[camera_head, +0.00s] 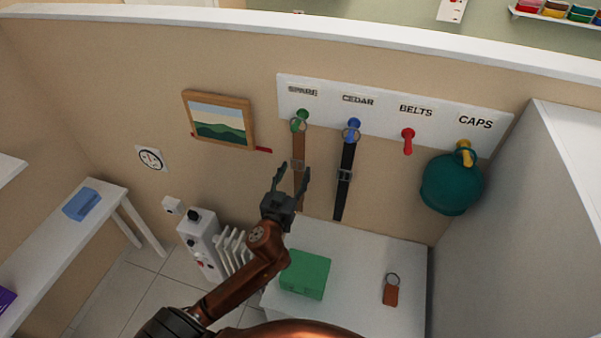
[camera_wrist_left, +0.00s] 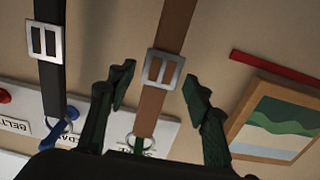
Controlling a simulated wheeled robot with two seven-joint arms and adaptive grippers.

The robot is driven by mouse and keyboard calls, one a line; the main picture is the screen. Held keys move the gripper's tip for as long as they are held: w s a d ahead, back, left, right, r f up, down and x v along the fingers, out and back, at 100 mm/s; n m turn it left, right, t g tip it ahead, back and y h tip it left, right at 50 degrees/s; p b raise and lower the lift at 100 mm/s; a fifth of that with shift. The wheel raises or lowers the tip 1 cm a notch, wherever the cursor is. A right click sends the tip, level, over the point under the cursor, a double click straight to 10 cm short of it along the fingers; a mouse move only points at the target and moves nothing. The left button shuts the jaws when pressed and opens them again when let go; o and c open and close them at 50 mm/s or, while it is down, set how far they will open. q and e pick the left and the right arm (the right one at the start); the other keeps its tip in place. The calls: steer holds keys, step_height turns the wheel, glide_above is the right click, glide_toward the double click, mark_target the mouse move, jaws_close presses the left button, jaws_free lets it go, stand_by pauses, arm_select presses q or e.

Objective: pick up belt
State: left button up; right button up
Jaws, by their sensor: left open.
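A brown belt (camera_head: 299,148) hangs by a ring from the green hook (camera_head: 300,120) on the white rack. A black belt (camera_head: 345,180) hangs from the blue hook (camera_head: 351,130) to its right. My left gripper (camera_head: 290,178) is open in front of the brown belt. In the left wrist view the brown belt (camera_wrist_left: 176,32) with its silver buckle (camera_wrist_left: 163,70) shows between the two open fingers (camera_wrist_left: 160,90), apart from both. The black belt (camera_wrist_left: 48,75) is at the left there. The lower part of the brown belt is partly hidden by the gripper in the head view. My right gripper is not seen.
The white rack (camera_head: 390,112) also has a red hook (camera_head: 408,140), empty, and a teal cap (camera_head: 450,185). A framed picture (camera_head: 219,120) hangs left. Below are a white cabinet top (camera_head: 355,265), green box (camera_head: 305,274), brown key fob (camera_head: 391,294) and white heater (camera_head: 203,243).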

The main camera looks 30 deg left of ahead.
mark_target(298, 165)
arm_select(q)
steer(key=p+x, duration=0.1)
steer(key=x, duration=0.2)
steer(key=shift+w+a, duration=0.1)
steer(key=shift+w, duration=0.2)
steer(key=shift+w+a+f, duration=0.2)
steer(key=shift+w+a, duration=0.05)
steer(key=shift+w, duration=0.45)
steer(key=c, duration=1.1)
jaws_close()
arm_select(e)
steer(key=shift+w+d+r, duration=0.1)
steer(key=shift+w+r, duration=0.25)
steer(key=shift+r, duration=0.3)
